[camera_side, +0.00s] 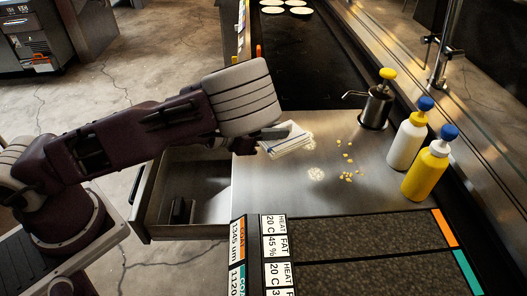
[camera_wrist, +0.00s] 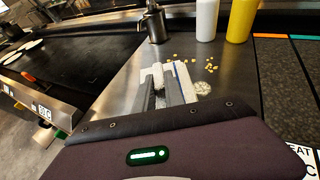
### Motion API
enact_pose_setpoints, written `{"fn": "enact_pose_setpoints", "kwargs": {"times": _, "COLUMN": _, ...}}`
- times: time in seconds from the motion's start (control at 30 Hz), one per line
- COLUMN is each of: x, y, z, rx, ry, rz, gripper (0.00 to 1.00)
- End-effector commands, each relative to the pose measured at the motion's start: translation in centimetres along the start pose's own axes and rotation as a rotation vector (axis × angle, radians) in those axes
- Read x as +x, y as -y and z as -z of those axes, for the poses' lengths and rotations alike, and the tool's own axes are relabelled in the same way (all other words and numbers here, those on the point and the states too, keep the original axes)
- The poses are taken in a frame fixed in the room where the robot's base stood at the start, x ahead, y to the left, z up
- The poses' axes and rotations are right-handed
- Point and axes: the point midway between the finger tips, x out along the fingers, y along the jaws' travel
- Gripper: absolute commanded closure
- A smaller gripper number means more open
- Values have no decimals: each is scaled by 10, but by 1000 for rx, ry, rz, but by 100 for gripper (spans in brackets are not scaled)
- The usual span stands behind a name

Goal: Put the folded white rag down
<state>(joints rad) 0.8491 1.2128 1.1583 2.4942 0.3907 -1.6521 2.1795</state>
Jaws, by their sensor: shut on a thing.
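The folded white rag (camera_side: 290,138) with dark stripes is at my gripper (camera_side: 268,138), over the steel worktop (camera_side: 260,190). In the wrist view the rag (camera_wrist: 186,82) shows between and beyond the fingers of my gripper (camera_wrist: 168,88). My gripper is shut on the rag. The rag is at or just above the steel; I cannot tell whether it touches. Yellow crumbs (camera_side: 347,165) lie to its right, and whitish powder patches (camera_side: 316,174) lie near it, one partly behind the rag.
An open drawer (camera_side: 150,205) sticks out below the worktop's left side. A pump dispenser (camera_side: 377,105), a white bottle (camera_side: 407,140) and a yellow bottle (camera_side: 426,172) stand along the right. A dark griddle (camera_side: 310,60) with pale tortillas (camera_side: 272,10) lies at the back. The near steel is clear.

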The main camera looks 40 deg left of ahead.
Motion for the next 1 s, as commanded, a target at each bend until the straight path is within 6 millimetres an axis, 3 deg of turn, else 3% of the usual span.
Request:
{"fn": "enact_pose_setpoints", "kwargs": {"times": 0.03, "x": 0, "y": -10, "z": -24, "rx": -25, "ry": 20, "rz": -33, "gripper": 100}}
{"fn": "enact_pose_setpoints", "kwargs": {"times": 0.1, "x": -4, "y": -29, "z": -53, "rx": -51, "ry": 22, "rz": -90, "gripper": 100}}
{"fn": "enact_pose_setpoints", "kwargs": {"times": 0.23, "x": -21, "y": -64, "z": -96, "rx": -84, "ry": 15, "rz": -186, "gripper": 100}}
{"fn": "enact_pose_setpoints", "kwargs": {"times": 0.4, "x": -45, "y": -98, "z": -126, "rx": -106, "ry": 0, "rz": -267, "gripper": 100}}
{"fn": "enact_pose_setpoints", "kwargs": {"times": 0.5, "x": -49, "y": -106, "z": -127, "rx": -113, "ry": -9, "rz": -297, "gripper": 100}}
{"fn": "enact_pose_setpoints", "kwargs": {"times": 0.57, "x": -46, "y": -109, "z": -116, "rx": -122, "ry": -16, "rz": -329, "gripper": 100}}
{"fn": "enact_pose_setpoints", "kwargs": {"times": 0.67, "x": -34, "y": -116, "z": -83, "rx": -152, "ry": -24, "rz": -424, "gripper": 100}}
{"fn": "enact_pose_setpoints", "kwargs": {"times": 0.87, "x": -25, "y": -146, "z": 9, "rx": -262, "ry": -22, "rz": -711, "gripper": 100}}
{"fn": "enact_pose_setpoints", "kwargs": {"times": 1.0, "x": -51, "y": -182, "z": 86, "rx": -373, "ry": -18, "rz": -973, "gripper": 100}}
